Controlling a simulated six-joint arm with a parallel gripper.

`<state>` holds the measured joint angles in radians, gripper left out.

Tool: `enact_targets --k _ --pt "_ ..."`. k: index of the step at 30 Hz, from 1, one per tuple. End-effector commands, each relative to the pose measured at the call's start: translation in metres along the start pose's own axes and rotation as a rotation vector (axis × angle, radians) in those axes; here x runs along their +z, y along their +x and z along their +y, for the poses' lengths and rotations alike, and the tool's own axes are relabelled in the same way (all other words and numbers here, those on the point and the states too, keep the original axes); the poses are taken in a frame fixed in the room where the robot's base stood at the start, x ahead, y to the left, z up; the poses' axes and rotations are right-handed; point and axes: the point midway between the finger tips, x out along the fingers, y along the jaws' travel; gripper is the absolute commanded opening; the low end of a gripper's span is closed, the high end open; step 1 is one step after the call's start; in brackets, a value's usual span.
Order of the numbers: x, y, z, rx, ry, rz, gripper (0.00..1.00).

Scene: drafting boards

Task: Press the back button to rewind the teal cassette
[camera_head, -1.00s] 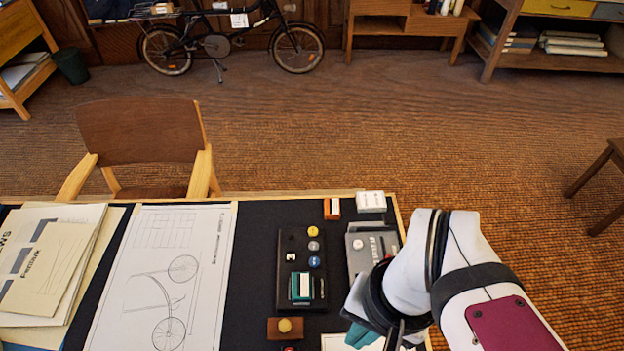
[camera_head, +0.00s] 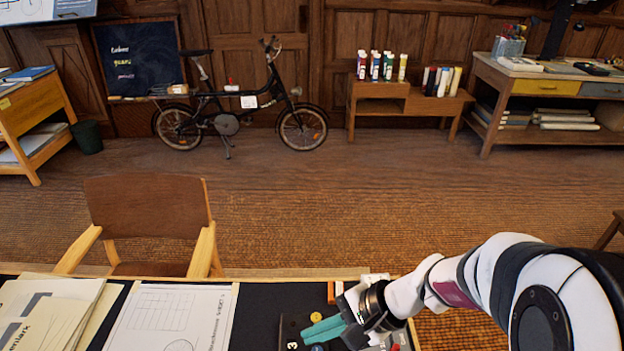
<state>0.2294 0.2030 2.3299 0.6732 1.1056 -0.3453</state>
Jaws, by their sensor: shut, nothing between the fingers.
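The black button panel (camera_head: 289,322) lies on the desk at the bottom edge of the view, cut off by the frame. Its yellow button (camera_head: 316,317), a blue button (camera_head: 318,347) and a dark button with a white mark (camera_head: 292,345) show. My gripper (camera_head: 304,335) is shut and empty, its teal fingers reaching left over the panel between the yellow and blue buttons. Whether the tips touch the panel cannot be told. The fingers cover part of the panel, including where a grey button showed earlier. The teal cassette is out of view below the frame.
An orange-and-white box (camera_head: 331,292) and a white box (camera_head: 374,277) stand behind the panel near the desk's far edge. A drawing sheet (camera_head: 150,315) and folders (camera_head: 50,310) cover the left side. A wooden chair (camera_head: 150,210) stands beyond the desk.

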Motion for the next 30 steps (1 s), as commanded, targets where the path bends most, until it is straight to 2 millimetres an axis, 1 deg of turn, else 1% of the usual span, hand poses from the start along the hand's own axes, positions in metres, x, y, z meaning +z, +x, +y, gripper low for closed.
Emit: enact_targets --k 1,3,7,10,20,23,30 --pt "-0.015 0.006 -0.002 -0.03 0.043 0.003 0.0" --pt "-0.033 0.013 -0.006 -0.072 0.092 0.013 0.0" --pt "-0.052 0.019 -0.008 -0.111 0.142 0.027 0.0" --pt "-0.056 0.021 -0.008 -0.12 0.152 0.032 0.0" --pt "-0.056 0.023 -0.007 -0.119 0.151 0.03 0.0" --pt "-0.06 0.031 -0.002 -0.119 0.153 0.027 0.0" --pt "-0.077 0.057 0.016 -0.119 0.154 0.028 0.0"
